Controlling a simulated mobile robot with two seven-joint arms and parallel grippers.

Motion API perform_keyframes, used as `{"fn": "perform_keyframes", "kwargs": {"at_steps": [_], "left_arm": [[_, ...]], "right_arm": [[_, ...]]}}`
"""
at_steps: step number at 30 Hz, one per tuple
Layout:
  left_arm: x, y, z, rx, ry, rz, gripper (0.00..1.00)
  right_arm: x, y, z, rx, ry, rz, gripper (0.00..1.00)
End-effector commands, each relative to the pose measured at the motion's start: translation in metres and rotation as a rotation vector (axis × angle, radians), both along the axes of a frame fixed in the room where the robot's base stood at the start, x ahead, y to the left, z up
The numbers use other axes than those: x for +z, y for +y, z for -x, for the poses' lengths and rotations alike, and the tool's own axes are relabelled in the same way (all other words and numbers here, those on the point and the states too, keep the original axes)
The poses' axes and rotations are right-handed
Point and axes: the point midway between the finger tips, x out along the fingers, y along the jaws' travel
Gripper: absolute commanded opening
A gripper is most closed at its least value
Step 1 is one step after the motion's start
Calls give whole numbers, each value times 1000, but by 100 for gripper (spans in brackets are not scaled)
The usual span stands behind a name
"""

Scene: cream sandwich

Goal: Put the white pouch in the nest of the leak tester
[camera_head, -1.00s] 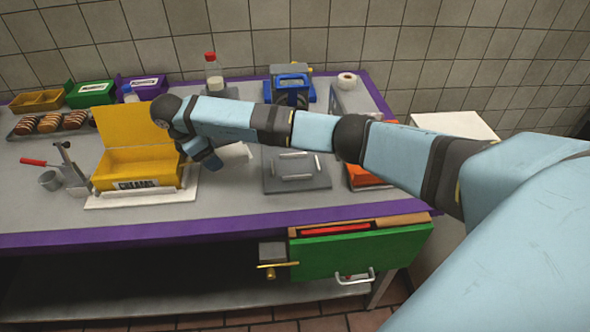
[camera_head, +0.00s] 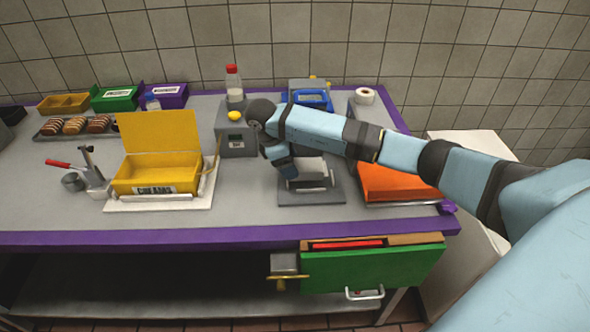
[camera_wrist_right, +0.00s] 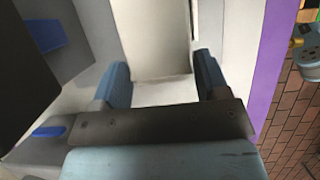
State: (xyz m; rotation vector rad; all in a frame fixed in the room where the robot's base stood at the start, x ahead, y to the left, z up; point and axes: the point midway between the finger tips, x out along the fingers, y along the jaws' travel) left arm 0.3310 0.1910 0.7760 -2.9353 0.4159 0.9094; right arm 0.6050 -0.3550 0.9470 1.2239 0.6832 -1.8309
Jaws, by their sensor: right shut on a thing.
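The white pouch (camera_head: 310,168) is just below my right gripper (camera_head: 286,166) in the head view, over the grey plate (camera_head: 325,197) with pale raised bars that looks like the leak tester's nest. In the right wrist view a pale flat panel, seemingly the pouch (camera_wrist_right: 150,40), reaches out between the two blue fingers of the right gripper (camera_wrist_right: 160,85). The right gripper is shut on the pouch. I cannot tell whether the pouch touches the plate, as the wrist hides part of it. My left gripper is not in view.
A grey box with a yellow knob (camera_head: 237,141) stands left of the plate. An open yellow box (camera_head: 150,182) sits further left. An orange tray (camera_head: 395,183) lies close to the right. A green drawer (camera_head: 375,268) juts out below.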

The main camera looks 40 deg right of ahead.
Motion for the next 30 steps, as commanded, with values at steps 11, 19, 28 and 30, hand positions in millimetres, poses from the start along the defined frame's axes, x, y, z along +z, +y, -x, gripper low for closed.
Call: {"fn": "perform_keyframes", "kwargs": {"at_steps": [11,19,28,30], "left_arm": [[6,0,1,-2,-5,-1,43],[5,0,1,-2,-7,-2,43],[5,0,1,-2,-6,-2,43],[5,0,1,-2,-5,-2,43]], "right_arm": [[-26,-12,8,0,2,0,41],[-35,-12,8,1,0,0,41],[-35,-12,8,1,0,0,94],[-35,-12,8,1,0,0,94]]}}
